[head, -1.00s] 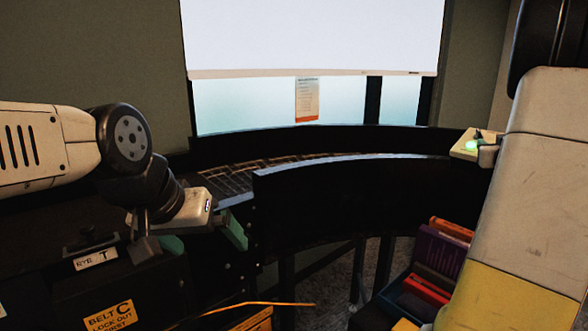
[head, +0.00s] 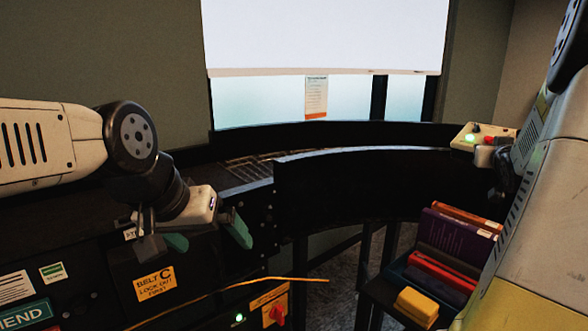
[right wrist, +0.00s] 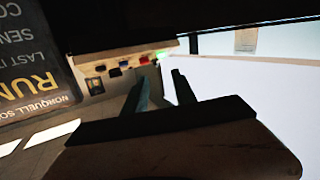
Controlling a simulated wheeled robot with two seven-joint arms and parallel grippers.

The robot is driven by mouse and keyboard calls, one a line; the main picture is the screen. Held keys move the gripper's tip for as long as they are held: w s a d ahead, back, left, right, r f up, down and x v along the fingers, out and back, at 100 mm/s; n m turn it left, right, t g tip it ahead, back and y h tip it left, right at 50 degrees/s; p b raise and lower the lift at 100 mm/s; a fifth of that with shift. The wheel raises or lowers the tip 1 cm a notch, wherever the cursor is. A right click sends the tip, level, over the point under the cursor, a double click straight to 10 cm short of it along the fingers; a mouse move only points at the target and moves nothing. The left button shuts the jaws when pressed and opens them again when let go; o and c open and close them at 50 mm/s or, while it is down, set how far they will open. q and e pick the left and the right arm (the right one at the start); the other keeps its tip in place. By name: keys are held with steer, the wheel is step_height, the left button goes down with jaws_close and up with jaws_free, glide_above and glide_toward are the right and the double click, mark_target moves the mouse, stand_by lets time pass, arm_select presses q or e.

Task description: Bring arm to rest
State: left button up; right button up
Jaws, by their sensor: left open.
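My left gripper (head: 207,238) hangs in front of the dark conveyor side in the head view, left of centre. Its two green-tipped fingers are apart with nothing between them. My right arm (head: 545,220) comes down the right edge of the head view, partly covering the scene. In the right wrist view my right gripper (right wrist: 161,74) shows two fingers apart, nothing held. They point toward a pale control box (right wrist: 108,68), seen upside down; whether they touch it is unclear. That control box (head: 466,139), with a lit green button, also shows in the head view.
A curved dark conveyor (head: 390,165) runs across the middle. A shelf at lower right holds several books (head: 458,242) and a yellow block (head: 416,306). A red switch (head: 278,314) and a "BELT C" label (head: 155,284) are at the front. A dark sign (right wrist: 35,60) fills the wrist view's left.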

steer(key=s+a+f+g+y, duration=0.1)
steer(key=s+a+y, duration=0.1)
steer(key=a, duration=0.4)
steer(key=s+a+f+g+y, duration=0.1)
steer(key=s+a+f+g, duration=0.1)
steer(key=a, duration=0.5)
steer(key=s+a+f+n+g+y, duration=0.2)
steer(key=s+a+g, duration=0.1)
steer(key=s+a, duration=0.7)
steer(key=s+a+f+n+g+y, duration=0.2)
steer(key=s+a+f+g+y, duration=0.1)
steer(key=s+a, duration=0.8)
steer(key=shift+s+a+f+y, duration=0.15)
steer(key=shift+a+y, duration=0.15)
steer(key=shift+a, duration=0.7)
